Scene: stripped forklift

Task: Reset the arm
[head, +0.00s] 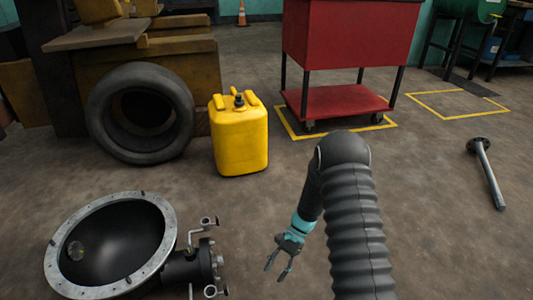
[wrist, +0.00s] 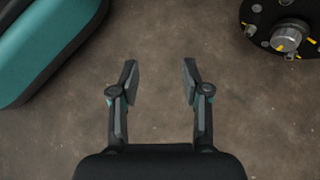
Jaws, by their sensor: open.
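My gripper (head: 277,263) hangs low over the bare floor in the head view, at the end of my dark ribbed arm with a teal band at the wrist. In the wrist view my gripper (wrist: 160,85) has its two fingers spread apart with only brown floor between them. It is open and empty. It touches nothing that I can see.
A metal bowl-shaped housing (head: 157,232) with a flanged end lies left of my gripper. A yellow jerrycan (head: 240,137), a tyre (head: 104,112) and a red cart (head: 345,101) stand behind. A metal shaft (head: 487,173) lies at right. Floor between is clear.

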